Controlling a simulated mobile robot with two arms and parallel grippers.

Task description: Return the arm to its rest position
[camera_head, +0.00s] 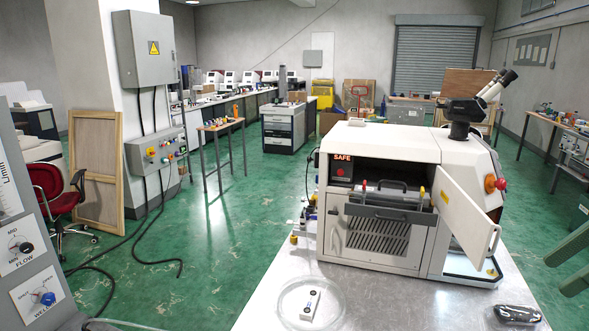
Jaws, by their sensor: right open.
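My right gripper (556,277) shows at the right edge of the head view. Its two greenish fingers are apart, with nothing visible between them. The rest of this arm is out of frame. My left gripper is not in view.
A white machine (385,145) with its door (467,215) swung open and a "SAFE" display stands on the bench. A clear round dish (284,306), a small white part (311,304) and a dark glossy object (517,314) lie in front. A grey control panel (22,225) stands at left.

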